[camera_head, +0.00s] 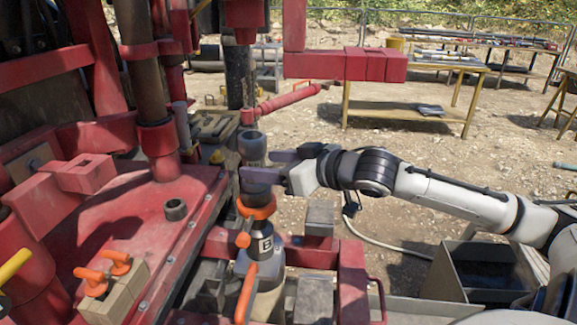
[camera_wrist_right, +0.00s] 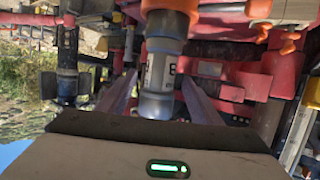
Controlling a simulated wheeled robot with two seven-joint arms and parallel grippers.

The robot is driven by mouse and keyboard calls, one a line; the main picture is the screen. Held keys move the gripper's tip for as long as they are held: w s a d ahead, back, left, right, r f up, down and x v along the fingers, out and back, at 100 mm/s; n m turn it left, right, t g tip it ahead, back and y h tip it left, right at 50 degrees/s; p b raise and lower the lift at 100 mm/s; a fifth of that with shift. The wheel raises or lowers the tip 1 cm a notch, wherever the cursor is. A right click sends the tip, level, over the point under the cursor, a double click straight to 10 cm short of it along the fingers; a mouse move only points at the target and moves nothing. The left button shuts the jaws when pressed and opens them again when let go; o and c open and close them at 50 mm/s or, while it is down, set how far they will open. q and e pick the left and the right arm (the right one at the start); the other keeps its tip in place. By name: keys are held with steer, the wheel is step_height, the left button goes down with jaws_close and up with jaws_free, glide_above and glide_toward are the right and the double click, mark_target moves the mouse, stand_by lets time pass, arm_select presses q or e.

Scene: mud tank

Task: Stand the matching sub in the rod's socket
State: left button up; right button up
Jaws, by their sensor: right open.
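A grey cylindrical sub (camera_head: 252,146) stands upright above the orange ring (camera_head: 257,207) at the top of the rod (camera_head: 266,249), which is marked B. In the right wrist view the sub (camera_wrist_right: 157,78) also carries a B and shows between the fingers, in line with the dark part beyond it. My right gripper (camera_head: 255,164) is open, with its fingers on either side of the sub. A finger hides part of the sub in the head view, and the joint with the socket is not clear. My left gripper is not in view.
A red rig deck (camera_head: 150,225) fills the left, with a small grey collar (camera_head: 176,209) and a block with orange handles (camera_head: 113,292). A red arm (camera_head: 345,65) hangs overhead. A dark open bin (camera_head: 447,265) stands at lower right. Tables stand behind on gravel.

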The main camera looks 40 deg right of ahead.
steer(key=shift+s+r, duration=0.15)
steer(key=shift+s, duration=0.55)
steer(key=shift+p+v, duration=0.7)
steer(key=shift+v, duration=1.8)
steer(key=shift+r, duration=0.15)
